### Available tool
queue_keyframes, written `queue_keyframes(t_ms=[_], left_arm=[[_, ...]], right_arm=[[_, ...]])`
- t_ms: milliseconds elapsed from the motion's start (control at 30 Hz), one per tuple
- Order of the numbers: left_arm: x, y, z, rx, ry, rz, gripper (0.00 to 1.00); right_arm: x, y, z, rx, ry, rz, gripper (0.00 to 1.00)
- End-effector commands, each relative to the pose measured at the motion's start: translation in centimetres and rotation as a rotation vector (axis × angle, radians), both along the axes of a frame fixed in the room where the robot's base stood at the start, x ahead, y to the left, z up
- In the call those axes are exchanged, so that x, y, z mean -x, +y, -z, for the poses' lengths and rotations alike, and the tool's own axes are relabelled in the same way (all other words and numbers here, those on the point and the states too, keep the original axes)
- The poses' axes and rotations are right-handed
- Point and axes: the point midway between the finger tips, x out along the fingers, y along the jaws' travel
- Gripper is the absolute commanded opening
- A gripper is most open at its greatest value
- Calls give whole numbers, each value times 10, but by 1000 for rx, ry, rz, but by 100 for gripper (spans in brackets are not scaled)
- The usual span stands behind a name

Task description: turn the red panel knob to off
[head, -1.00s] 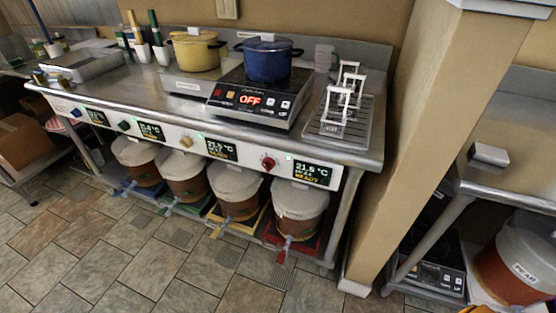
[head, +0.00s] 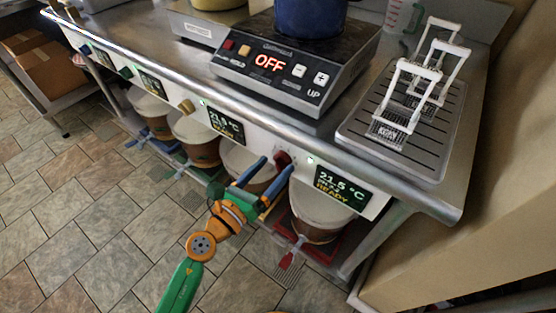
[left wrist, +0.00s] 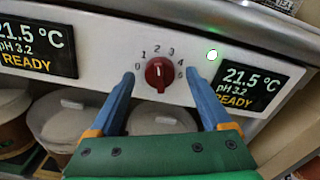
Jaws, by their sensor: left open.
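The red panel knob (head: 283,157) is on the white front panel of the steel counter, left of the rightmost display. In the left wrist view the knob (left wrist: 159,75) has numbers around it, and its white mark points up, near the 2. My left gripper (head: 278,162) reaches up to the panel from below. Its blue fingers are open, one on each side of the knob in the left wrist view (left wrist: 160,76), with gaps between them and the knob. My right gripper is not in view.
The rightmost display (head: 342,187) reads 21.5 °C and READY. A lidded bucket (head: 318,214) stands below the panel. A cooktop (head: 295,70) showing OFF and a drain rack (head: 405,128) are on the counter above. The tiled floor (head: 90,220) in front is clear.

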Motion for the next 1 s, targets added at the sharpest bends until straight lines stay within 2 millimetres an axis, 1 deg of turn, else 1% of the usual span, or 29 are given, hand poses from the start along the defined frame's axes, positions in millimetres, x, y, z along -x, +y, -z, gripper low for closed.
queue_keyframes(t_ms=[33,100,333,367,400,467,500,567,600,633,667,867,1000], left_arm=[[-5,-4,0,1,0,0,82],[-9,-7,0,2,0,1,82],[-11,-8,1,2,3,0,82],[-11,-8,1,2,3,0,77],[-11,-8,1,2,3,0,66],[-11,-8,1,2,3,0,50],[-11,-8,1,2,3,0,39],[-11,-8,1,2,3,0,23],[-11,-8,1,2,3,-1,12],[-11,-8,1,3,3,0,4],[-11,-8,1,2,3,-1,0],[-11,-8,1,15,12,-1,0],[-11,-8,0,53,40,0,0]], right_arm=[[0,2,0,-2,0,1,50],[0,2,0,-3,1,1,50],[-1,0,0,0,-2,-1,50],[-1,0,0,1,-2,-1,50],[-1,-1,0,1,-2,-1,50],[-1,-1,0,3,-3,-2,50],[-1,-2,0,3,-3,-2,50],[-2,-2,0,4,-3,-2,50],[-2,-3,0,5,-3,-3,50],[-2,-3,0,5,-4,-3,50],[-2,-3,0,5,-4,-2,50],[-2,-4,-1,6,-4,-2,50],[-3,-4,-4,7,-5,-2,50]])
